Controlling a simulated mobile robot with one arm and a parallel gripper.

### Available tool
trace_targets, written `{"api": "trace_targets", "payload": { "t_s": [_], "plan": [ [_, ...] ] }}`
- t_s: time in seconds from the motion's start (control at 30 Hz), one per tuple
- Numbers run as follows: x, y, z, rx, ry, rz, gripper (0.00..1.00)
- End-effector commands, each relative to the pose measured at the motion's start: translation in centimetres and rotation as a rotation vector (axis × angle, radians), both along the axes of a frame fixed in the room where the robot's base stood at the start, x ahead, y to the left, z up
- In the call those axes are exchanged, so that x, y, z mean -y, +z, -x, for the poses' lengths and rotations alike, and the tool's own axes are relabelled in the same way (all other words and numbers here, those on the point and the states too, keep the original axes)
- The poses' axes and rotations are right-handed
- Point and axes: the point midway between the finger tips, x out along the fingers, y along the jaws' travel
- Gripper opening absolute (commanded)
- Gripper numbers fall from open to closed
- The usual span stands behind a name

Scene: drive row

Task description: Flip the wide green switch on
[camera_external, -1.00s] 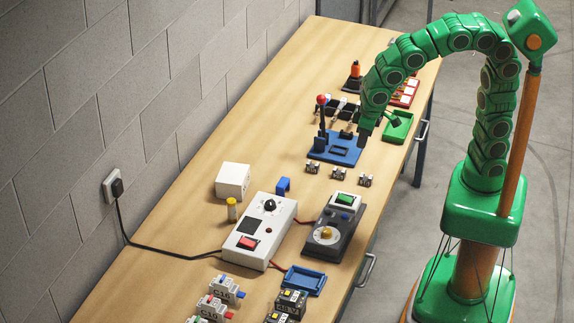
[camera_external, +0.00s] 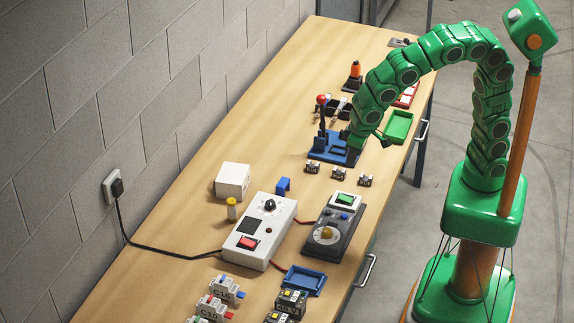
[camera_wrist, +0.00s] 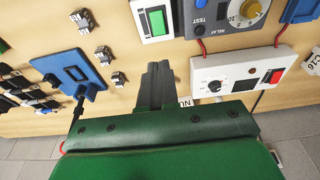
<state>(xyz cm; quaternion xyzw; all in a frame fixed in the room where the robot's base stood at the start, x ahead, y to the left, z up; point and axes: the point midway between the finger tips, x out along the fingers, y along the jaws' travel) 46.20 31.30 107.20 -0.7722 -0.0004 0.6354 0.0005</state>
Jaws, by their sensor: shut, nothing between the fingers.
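The wide green switch (camera_external: 345,200) is a green rocker in a white housing, at the far end of a dark grey relay box (camera_external: 330,237). In the wrist view the green switch (camera_wrist: 157,22) lies ahead of my fingertips, with a gap between. I cannot tell which way its rocker is tilted. My gripper (camera_wrist: 157,68) is shut and empty, its dark fingers together. In the external view the arm's end is over the blue plate, beyond the switch, and the fingers are not clearly visible there.
A white box (camera_external: 262,228) with a red switch and black knob stands left of the relay box. Small metal-and-black parts (camera_external: 339,173) lie between the blue plate (camera_external: 325,150) and the switch. A green tray (camera_external: 398,126) lies near the table's right edge.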

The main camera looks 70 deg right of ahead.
Motion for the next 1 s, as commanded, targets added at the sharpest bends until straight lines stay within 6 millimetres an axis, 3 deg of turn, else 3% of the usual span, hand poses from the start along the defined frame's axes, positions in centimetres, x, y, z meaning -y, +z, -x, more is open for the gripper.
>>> {"api": "trace_targets", "payload": {
  "t_s": [0.6, 1.0],
  "plan": [
    [0.1, -9.5, -1.7, -0.006, 0.000, 0.004, 0.00],
    [0.1, -12.8, -2.4, -0.003, 0.001, 0.002, 0.00]
  ]
}}
